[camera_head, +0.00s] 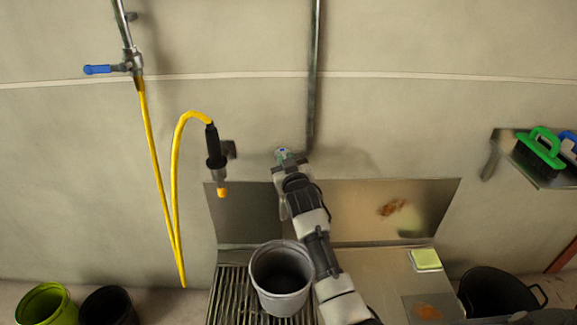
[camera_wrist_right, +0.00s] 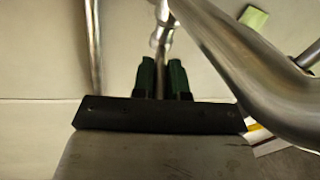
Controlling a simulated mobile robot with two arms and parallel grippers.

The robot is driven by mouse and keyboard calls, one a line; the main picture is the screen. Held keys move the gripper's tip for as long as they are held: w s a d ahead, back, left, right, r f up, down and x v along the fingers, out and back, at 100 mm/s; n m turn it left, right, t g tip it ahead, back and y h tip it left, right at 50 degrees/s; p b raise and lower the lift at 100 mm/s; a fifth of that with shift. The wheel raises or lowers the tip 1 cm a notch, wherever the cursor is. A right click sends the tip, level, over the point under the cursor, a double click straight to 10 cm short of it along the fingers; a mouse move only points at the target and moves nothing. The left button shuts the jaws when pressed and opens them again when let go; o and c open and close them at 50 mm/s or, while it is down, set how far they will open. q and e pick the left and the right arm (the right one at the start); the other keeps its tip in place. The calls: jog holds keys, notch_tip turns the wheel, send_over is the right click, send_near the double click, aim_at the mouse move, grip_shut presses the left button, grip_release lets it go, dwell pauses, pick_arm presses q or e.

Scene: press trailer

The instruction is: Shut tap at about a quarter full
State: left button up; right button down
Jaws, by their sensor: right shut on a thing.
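My right gripper (camera_head: 285,158) is at the wall, at the lower end of a vertical metal pipe (camera_head: 314,80). In the right wrist view its two dark green fingers (camera_wrist_right: 163,78) are shut on a slim metal part of the tap (camera_wrist_right: 161,50). The gripper and wrist hide most of the tap in the head view. A grey bucket (camera_head: 254,277) stands upright on the slatted drain below, beside my right forearm. Its inside is dark, so I cannot tell the water level or whether water runs. My left gripper is not in view.
A blue-handled valve (camera_head: 98,69) feeds a yellow hose (camera_head: 152,150) on the left. A sponge (camera_head: 426,259) lies on the steel counter. A green brush (camera_head: 541,148) sits on the right shelf. A lime bucket (camera_head: 45,304) and black tub (camera_head: 492,294) stand low.

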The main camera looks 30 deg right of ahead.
jog(key=shift+w+a+m+h, duration=0.1)
jog(key=shift+a+m+h, duration=0.1)
jog(key=shift+m+h, duration=0.4)
jog(key=c, duration=1.1)
grip_release()
jog(key=shift+c, duration=0.2)
